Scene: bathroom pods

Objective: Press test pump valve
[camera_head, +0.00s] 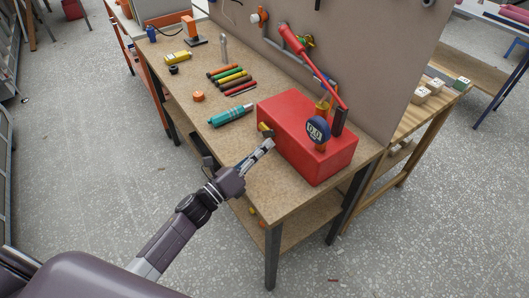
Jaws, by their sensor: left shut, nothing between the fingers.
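The test pump is a red box (304,146) on the workbench, with a blue-rimmed gauge (317,130) standing on top. A long red lever (314,67) slopes over it. A small yellow and dark valve knob (264,127) shows at the box's left end. My left gripper (268,144) is shut and empty, its fingertips close to the box's front left corner, just below the knob in the picture. I cannot tell whether they touch. My right gripper is not in view.
The wooden workbench (264,200) holds a teal tool (231,115), several coloured screwdrivers (231,79), an orange cap (198,97) and a yellow tool (177,57). An upright grey panel (376,55) stands behind the pump. The bench's front part is mostly clear.

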